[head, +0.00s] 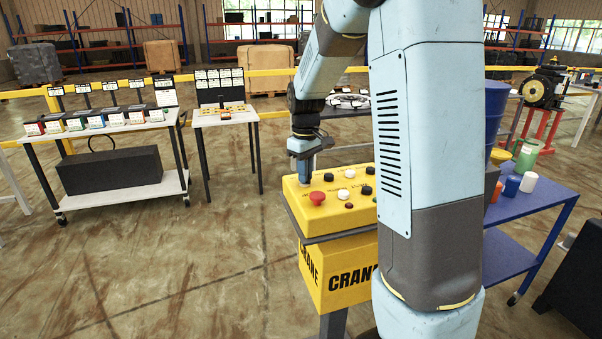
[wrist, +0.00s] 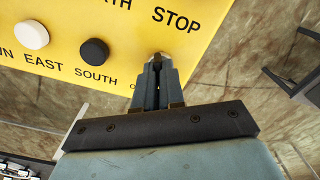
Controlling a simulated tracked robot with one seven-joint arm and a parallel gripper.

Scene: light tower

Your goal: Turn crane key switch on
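The yellow crane control box (head: 318,258) stands in the middle of the head view, with a sloping button panel on top. My gripper (head: 304,180) points down at the panel's far left corner. In the wrist view my gripper's fingers (wrist: 158,72) are close together with a narrow gap, at the panel edge below the word STOP. The silvery round key switch (wrist: 161,58) shows just at the fingertips, beside a partly covered label starting with O. The fingers appear closed around its key, though the key itself is mostly hidden. Its turn position cannot be seen.
A red mushroom button (head: 317,198) and several black and white buttons sit on the panel near my gripper. In the wrist view a black button (wrist: 94,52) and a white button (wrist: 31,35) are left of the fingers. A blue table (head: 530,215) stands right.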

